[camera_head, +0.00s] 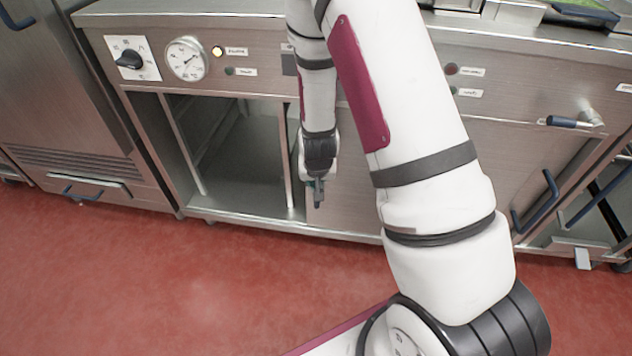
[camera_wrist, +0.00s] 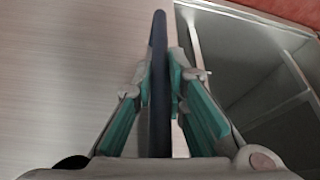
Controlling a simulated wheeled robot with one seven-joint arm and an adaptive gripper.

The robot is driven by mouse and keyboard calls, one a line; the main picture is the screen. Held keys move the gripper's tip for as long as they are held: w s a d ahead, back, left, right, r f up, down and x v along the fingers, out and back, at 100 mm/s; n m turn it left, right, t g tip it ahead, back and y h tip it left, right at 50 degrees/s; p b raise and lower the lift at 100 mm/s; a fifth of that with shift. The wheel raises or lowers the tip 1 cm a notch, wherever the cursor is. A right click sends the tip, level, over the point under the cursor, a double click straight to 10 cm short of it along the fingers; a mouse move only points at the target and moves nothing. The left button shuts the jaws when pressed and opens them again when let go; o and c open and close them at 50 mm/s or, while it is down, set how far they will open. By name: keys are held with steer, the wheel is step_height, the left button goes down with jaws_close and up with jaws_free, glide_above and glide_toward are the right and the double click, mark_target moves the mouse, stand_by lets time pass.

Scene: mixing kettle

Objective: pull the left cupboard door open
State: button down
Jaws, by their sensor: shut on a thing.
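The left cupboard door (camera_wrist: 75,70) is a pale brushed panel filling the left of the wrist view. In the head view part of it (camera_head: 345,195) shows between my gripper and my arm. Its dark blue bar handle (camera_wrist: 159,60) runs along the door's edge. My gripper (camera_wrist: 167,85) is shut on this handle, with teal pads on either side. In the head view my gripper (camera_head: 317,190) points down at the door's left edge, and the handle is mostly hidden. I cannot tell whether the door stands slightly ajar.
An open bay (camera_head: 240,150) with metal posts lies left of the door. A knob (camera_head: 130,59) and a gauge (camera_head: 187,58) sit above it. Another blue handle (camera_head: 535,202) and a tap lever (camera_head: 572,122) are at right. The red floor (camera_head: 190,280) in front is clear.

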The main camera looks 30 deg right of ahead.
steer(key=c, duration=1.6)
jaws_free()
steer(key=v, duration=1.2)
steer(key=shift+a, duration=0.1)
